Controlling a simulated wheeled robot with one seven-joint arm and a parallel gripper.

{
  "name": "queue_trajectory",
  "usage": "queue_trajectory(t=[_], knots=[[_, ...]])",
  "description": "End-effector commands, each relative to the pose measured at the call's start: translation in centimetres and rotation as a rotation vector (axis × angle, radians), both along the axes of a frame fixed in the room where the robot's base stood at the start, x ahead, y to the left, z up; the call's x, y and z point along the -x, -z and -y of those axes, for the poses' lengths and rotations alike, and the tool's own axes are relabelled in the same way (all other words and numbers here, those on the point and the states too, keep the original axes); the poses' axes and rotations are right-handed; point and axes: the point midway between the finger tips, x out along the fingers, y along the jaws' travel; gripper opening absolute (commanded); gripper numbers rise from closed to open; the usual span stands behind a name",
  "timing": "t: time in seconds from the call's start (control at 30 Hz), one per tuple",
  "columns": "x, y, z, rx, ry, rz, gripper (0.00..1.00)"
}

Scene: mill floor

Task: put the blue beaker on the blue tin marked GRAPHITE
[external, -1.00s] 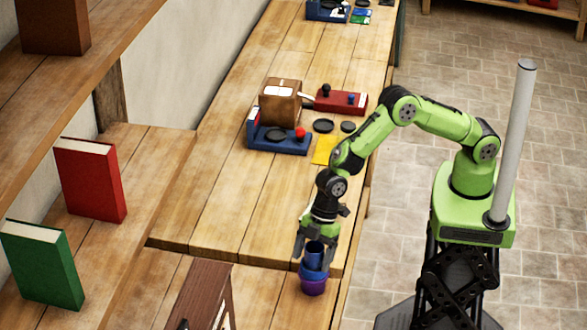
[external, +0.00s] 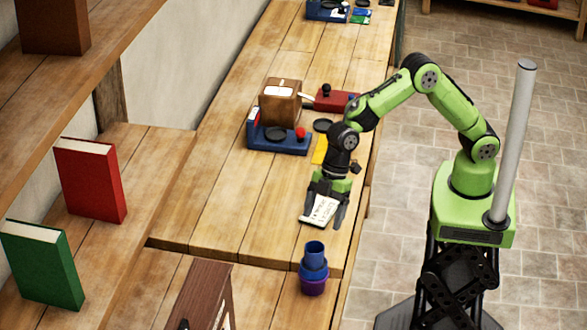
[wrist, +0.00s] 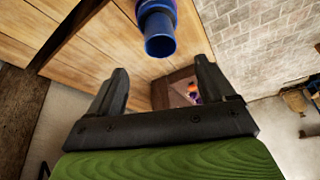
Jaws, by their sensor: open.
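The blue beaker (external: 314,248) stands upright at the top of a stack near the table's right edge. Under it is a lighter blue round piece (external: 313,269), and below that a purple one (external: 313,287). No GRAPHITE marking is legible, so I cannot tell which piece is the tin. My gripper (external: 320,223) is open and empty, above and behind the stack, apart from it. In the wrist view the blue beaker (wrist: 160,42) shows its open mouth beyond the open fingers of my gripper (wrist: 160,68).
A white card with writing (external: 321,209) shows between my fingers, seemingly on the table. Farther back are a brown box-like device (external: 280,104), a blue base with a red knob (external: 280,142) and a red box (external: 331,101). A dark wooden piece (external: 198,295) stands left of the stack.

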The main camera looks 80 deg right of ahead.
Motion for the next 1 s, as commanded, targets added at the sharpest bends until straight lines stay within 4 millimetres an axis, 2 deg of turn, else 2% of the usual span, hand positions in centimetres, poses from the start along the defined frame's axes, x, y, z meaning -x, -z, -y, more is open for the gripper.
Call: queue_trajectory(t=[0.07,0.13,0.27,0.37,0.43,0.5,0.6,0.7,0.77,0.87,1.0], knots=[[0.0,-1.1,1.0,0.003,0.025,0.008,0.83],[0.2,-3.3,3.4,0.014,0.087,0.022,0.83],[2.4,-9.0,10.8,0.038,0.295,0.052,0.83],[5.8,-12.5,16.7,0.046,0.485,0.070,0.83],[8.9,-14.2,20.6,0.040,0.627,0.081,0.83],[12.6,-15.2,24.2,0.027,0.776,0.089,0.83],[17.7,-15.3,27.8,-0.005,0.967,0.093,0.83],[21.3,-14.6,29.8,-0.037,1.101,0.092,0.83],[22.6,-14.2,30.3,-0.050,1.148,0.089,0.83],[23.4,-13.8,30.7,-0.058,1.181,0.086,0.83],[23.4,-13.8,30.7,-0.058,1.180,0.085,0.83]])
